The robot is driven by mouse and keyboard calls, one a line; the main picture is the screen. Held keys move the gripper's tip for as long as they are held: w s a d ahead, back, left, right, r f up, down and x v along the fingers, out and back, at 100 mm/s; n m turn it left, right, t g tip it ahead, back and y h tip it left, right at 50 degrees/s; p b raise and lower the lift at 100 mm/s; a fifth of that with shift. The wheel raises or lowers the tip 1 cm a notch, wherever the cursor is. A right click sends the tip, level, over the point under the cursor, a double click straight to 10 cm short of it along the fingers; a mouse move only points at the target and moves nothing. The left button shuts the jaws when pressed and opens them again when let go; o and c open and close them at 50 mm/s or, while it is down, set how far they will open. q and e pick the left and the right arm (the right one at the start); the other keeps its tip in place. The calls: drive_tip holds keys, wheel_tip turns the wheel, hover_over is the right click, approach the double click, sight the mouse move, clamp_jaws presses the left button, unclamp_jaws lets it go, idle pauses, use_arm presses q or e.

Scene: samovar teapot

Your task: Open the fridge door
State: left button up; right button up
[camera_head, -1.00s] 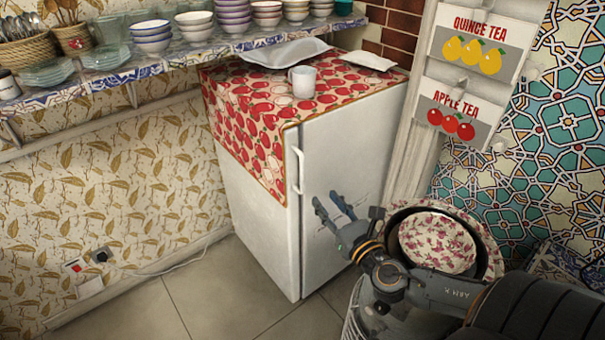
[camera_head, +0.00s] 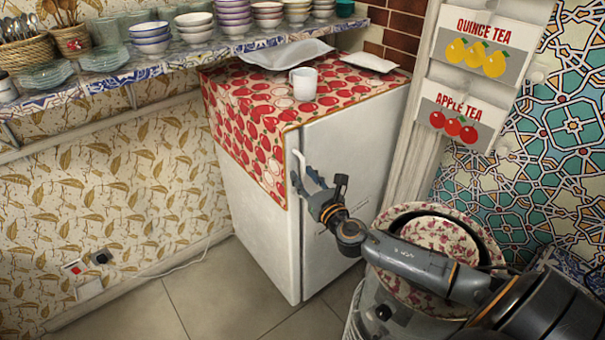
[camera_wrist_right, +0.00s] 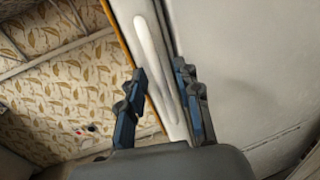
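The white fridge (camera_head: 262,232) stands against the wall, and its door (camera_head: 350,140) looks shut. A slim white vertical handle (camera_head: 299,160) runs along the door's left edge; its lower part is hidden by my fingers. My right gripper (camera_head: 306,178) is in front of the door at the handle. In the right wrist view my gripper's fingers (camera_wrist_right: 160,68) are spread, one on each side of the handle (camera_wrist_right: 152,50). They look apart from it, but I cannot tell whether either touches it. My left gripper is not in view.
The floor (camera_head: 215,295) in front is clear.

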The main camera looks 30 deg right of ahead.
drive_tip(key=shift+w, duration=0.65)
clamp_jaws()
